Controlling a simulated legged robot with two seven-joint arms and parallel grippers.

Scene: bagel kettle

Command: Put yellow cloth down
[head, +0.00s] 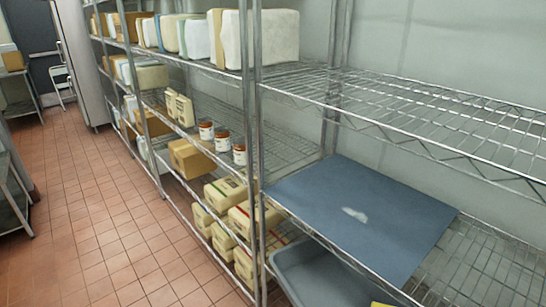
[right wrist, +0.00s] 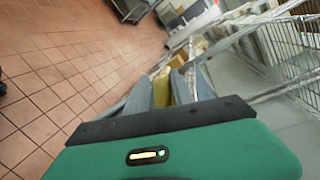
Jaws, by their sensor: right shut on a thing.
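In the right wrist view, the yellow cloth (right wrist: 161,90) shows as a narrow yellow strip between the grey fingers of my right gripper (right wrist: 165,82). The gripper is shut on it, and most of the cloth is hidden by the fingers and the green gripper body. In the head view, a small yellow patch (head: 381,304) shows at the bottom edge, in front of the shelf; it is too cut off to tell its shape. My left gripper is in neither view.
A wire rack holds a blue-grey mat (head: 365,200) with a pale mark and a grey bin (head: 318,278). The upper right wire shelf (head: 420,115) is empty. Boxes (head: 225,190) and jars (head: 222,142) fill the shelves to the left. Tiled floor (head: 85,220) lies clear.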

